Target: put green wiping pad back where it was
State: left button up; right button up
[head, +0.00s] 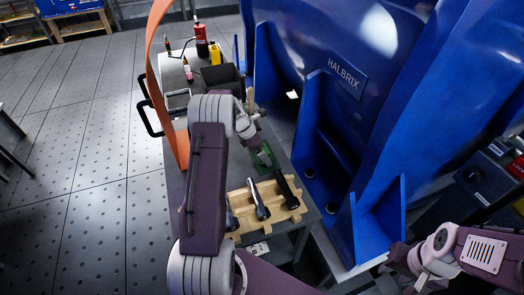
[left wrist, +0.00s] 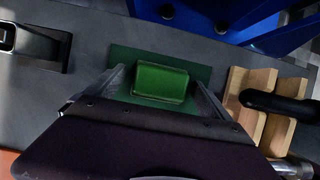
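The green wiping pad (left wrist: 161,82) is a small bright green block in the left wrist view. It lies on a flat darker green patch (left wrist: 199,72) on the grey bench top. My left gripper (left wrist: 158,72) is open, with one finger on either side of the pad and a slim gap showing. In the head view the left gripper (head: 260,150) reaches down over the green patch (head: 266,164) and hides most of the pad. My right gripper (head: 424,284) is at the lower right, away from the bench, and its fingers are not clear.
A wooden rack (head: 285,212) with black-handled tools stands beside the green patch. A dark bin (head: 222,77), a yellow bottle (head: 214,53) and a red bottle (head: 201,40) are at the bench's far end. A big blue machine housing (head: 345,75) rises on the right. An orange arch (head: 153,70) borders the left.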

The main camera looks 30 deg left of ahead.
pick_arm(q)
jog(key=shift+r, duration=0.1)
jog(key=p+v, duration=0.3)
jog(key=v, duration=0.9)
jog(key=s+d+m+g+y, duration=0.1)
jog(key=s+d+m+y, duration=0.1)
jog(key=s+d+m, duration=1.05)
jog(key=s+d+m+g+y, duration=0.1)
jog(key=s+d+m, duration=0.7)
jog(key=m, duration=0.7)
notch_tip(320, 180, up, 16)
jog(key=s+a+p, duration=0.1)
jog(key=p, duration=1.5)
jog(key=shift+a+p, duration=0.2)
jog(key=shift+p, duration=0.15)
